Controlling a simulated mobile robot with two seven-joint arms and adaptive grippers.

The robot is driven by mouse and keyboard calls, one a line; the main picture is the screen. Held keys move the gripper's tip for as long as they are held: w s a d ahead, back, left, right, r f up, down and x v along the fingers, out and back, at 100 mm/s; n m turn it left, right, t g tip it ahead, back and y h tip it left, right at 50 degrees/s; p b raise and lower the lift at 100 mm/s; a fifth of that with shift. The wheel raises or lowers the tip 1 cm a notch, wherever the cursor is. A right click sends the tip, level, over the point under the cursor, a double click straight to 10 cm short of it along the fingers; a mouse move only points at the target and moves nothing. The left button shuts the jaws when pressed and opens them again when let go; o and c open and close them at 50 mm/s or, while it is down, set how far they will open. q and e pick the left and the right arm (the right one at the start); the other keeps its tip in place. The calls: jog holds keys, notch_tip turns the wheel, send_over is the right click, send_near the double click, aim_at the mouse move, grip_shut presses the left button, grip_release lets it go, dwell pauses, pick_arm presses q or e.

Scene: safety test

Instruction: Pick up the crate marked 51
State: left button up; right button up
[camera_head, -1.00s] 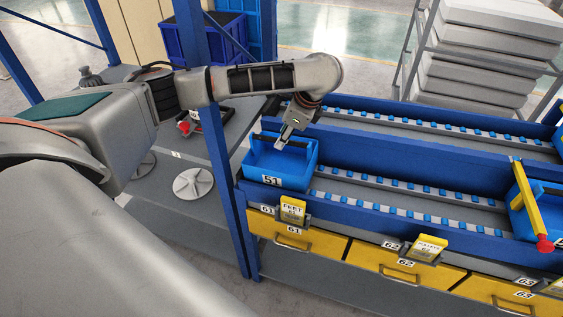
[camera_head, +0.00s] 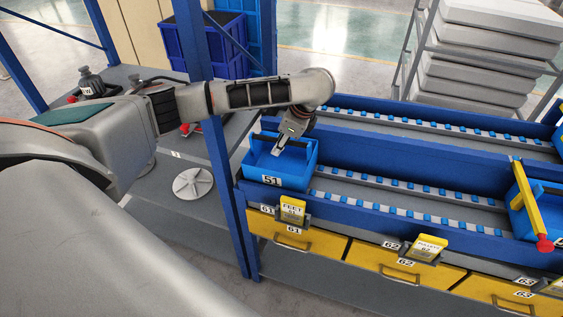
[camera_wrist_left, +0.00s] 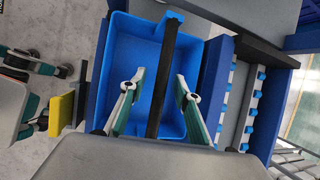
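The blue crate marked 51 (camera_head: 290,179) stands at the left end of the roller rack, its label facing front. My left gripper (camera_head: 278,150) is over the crate, close to its dark handle bar. In the left wrist view, the crate (camera_wrist_left: 132,52) is seen from above and looks empty. The black handle bar (camera_wrist_left: 165,62) runs across its middle. The fingers of my left gripper (camera_wrist_left: 160,76) are open, one on each side of the bar. I cannot tell whether either finger touches it.
A blue post (camera_head: 219,160) stands just left of the crate. Another blue crate (camera_head: 520,218) with a yellow bar sits at the far right. Yellow drawers (camera_head: 298,238) are below the rack. The roller lane (camera_head: 400,205) right of crate 51 is clear.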

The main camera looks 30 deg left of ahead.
pick_arm(q)
jog(key=shift+f, duration=0.1)
grip_shut()
dwell(0.4)
